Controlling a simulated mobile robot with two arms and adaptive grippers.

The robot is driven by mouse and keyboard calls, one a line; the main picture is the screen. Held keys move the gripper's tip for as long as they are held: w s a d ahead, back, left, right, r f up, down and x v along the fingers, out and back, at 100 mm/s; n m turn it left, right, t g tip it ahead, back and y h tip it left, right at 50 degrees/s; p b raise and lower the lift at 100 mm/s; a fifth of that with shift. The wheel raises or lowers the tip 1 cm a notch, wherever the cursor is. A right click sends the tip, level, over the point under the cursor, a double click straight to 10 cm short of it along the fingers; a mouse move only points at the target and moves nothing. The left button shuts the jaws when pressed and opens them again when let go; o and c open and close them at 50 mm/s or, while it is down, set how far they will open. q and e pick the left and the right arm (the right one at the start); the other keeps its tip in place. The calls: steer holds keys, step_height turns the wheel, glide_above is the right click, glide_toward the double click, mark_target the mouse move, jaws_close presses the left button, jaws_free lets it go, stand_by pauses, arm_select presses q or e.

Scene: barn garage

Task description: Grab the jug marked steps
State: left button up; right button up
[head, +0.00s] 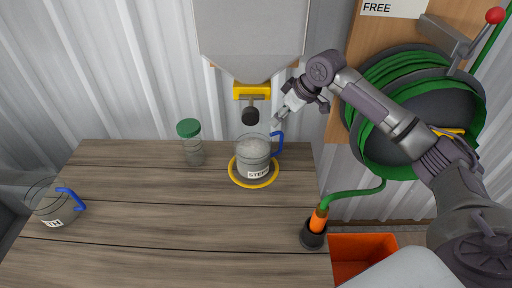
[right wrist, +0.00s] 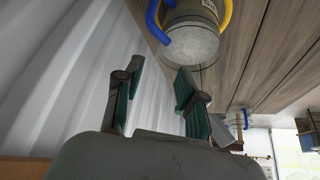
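The jug marked STEPS (head: 252,158) is clear with a blue handle on its right and pale grainy contents. It stands upright inside a yellow ring (head: 243,183) on the wooden table, below a hopper spout. In the right wrist view the jug (right wrist: 195,40) shows at the top, its handle to the left. My right gripper (head: 280,118) is above and right of the jug, near the handle. Its fingers (right wrist: 158,75) are open with nothing between them, apart from the jug. My left gripper is not in view.
The hopper (head: 250,40) with its yellow outlet and black knob (head: 250,116) hangs above the jug. A green-lidded jar (head: 192,150) stands left of it; another blue-handled jug (head: 48,205) is far left. A hose nozzle holder (head: 313,236) and orange bin (head: 360,250) are at right.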

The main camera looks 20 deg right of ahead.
mark_target(265, 131)
steer(key=x, duration=0.5)
steer(key=shift+a+f, duration=0.25)
steer(key=shift+f, duration=0.1)
steer(key=shift+w+a+f, duration=0.1)
steer(key=shift+w+f, duration=0.2)
steer(key=shift+f, duration=0.25)
steer(key=x, duration=0.5)
steer(key=shift+r, duration=0.1)
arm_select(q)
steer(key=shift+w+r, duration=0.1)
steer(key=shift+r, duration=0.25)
arm_select(e)
steer(key=shift+c, duration=0.7)
jaws_close()
steer(key=shift+w+r, duration=0.1)
steer(key=shift+r, duration=0.1)
